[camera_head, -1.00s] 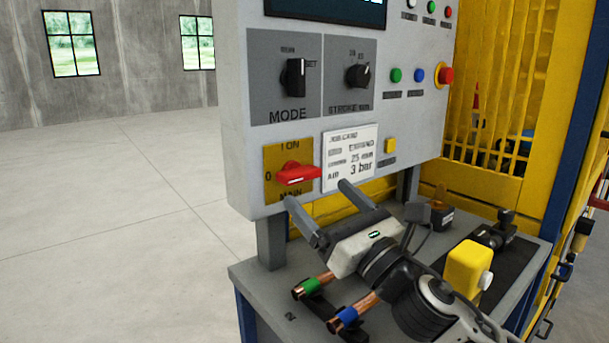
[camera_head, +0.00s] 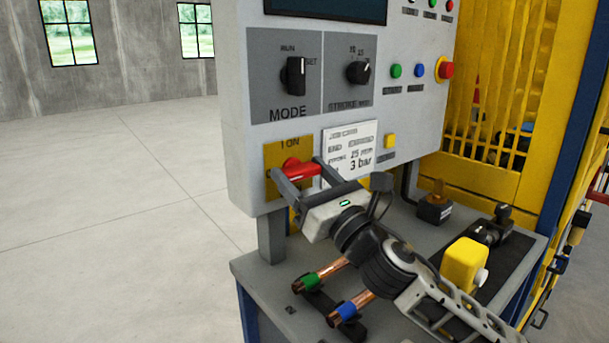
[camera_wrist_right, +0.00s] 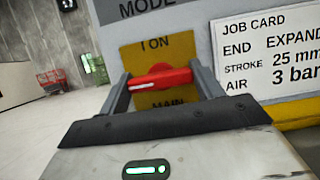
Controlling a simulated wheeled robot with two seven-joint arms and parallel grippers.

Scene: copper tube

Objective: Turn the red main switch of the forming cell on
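The red main switch (camera_head: 300,172) sits on a yellow plate (camera_head: 275,157) at the lower left of the grey control panel. Its handle lies about horizontal, with "I ON" above it; in the right wrist view the red switch (camera_wrist_right: 165,74) has its white mark on the left side. My right gripper (camera_head: 297,167) is open at the switch. In the right wrist view my right gripper (camera_wrist_right: 160,84) has one finger beside each end of the handle; I cannot tell whether they touch it. My left gripper is not in view.
A white job card (camera_head: 350,152) is fixed just right of the switch. Mode (camera_head: 294,77) and stroke (camera_head: 358,73) knobs sit above. Below, the grey bench (camera_head: 262,282) carries copper tubes with green (camera_head: 310,281) and blue (camera_head: 346,310) bands and a yellow block (camera_head: 464,264).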

